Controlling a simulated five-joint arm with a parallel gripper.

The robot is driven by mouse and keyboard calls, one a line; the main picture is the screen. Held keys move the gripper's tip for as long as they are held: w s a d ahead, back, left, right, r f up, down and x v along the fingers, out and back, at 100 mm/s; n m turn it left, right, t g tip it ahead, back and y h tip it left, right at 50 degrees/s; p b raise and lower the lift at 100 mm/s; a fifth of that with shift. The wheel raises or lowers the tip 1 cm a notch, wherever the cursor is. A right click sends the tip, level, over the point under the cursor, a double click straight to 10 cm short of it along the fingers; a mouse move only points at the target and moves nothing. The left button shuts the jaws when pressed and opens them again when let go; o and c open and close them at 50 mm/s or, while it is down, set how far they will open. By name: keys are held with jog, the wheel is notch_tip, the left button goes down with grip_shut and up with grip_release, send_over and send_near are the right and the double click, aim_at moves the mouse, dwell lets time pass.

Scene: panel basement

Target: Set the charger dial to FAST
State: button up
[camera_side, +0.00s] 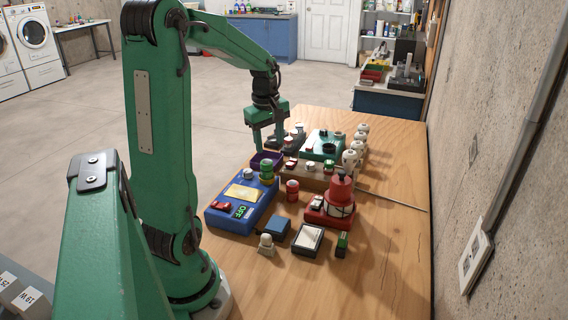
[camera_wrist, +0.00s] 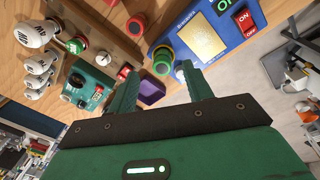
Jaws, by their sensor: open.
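No FAST mark is legible, so I cannot tell which box is the charger. A blue box (camera_side: 228,210) has a yellowish plate, a red switch, a green label and a pale round knob (camera_side: 248,174). The blue box (camera_wrist: 224,52) also shows in the wrist view, with the pale knob (camera_wrist: 183,66) at its near end. A teal box (camera_side: 322,145) with a dark round knob (camera_side: 329,149) stands further back, and also shows in the wrist view (camera_wrist: 79,101). My gripper (camera_side: 268,143) is open and empty above the table's left side, beyond the blue box. In the wrist view, its fingers (camera_wrist: 158,82) are spread apart.
A purple open container (camera_side: 264,160) lies below my gripper. Green and red cylinders (camera_side: 292,191) stand beside the blue box. A red device (camera_side: 339,199), several white bulbs (camera_side: 357,148) and small boxes crowd the middle. The table's (camera_side: 370,275) near right is clear.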

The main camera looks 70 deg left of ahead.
aim_at(248, 170)
jog(key=s+a+f+n, duration=0.1)
jog(key=a+n, duration=0.1)
jog(key=a, duration=0.1)
jog(key=s+a+f+n, duration=0.1)
jog(key=a+f+n, duration=0.1)
jog(key=a, duration=0.1)
jog(key=s+a+f+n+g+h, duration=0.1)
jog(key=s+a+f+n, duration=0.1)
jog(key=a, duration=0.1)
jog(key=shift+a+f, duration=0.2)
jog(key=shift+f, duration=0.05)
jog(key=shift+f, duration=3.9)
jog(key=c, duration=1)
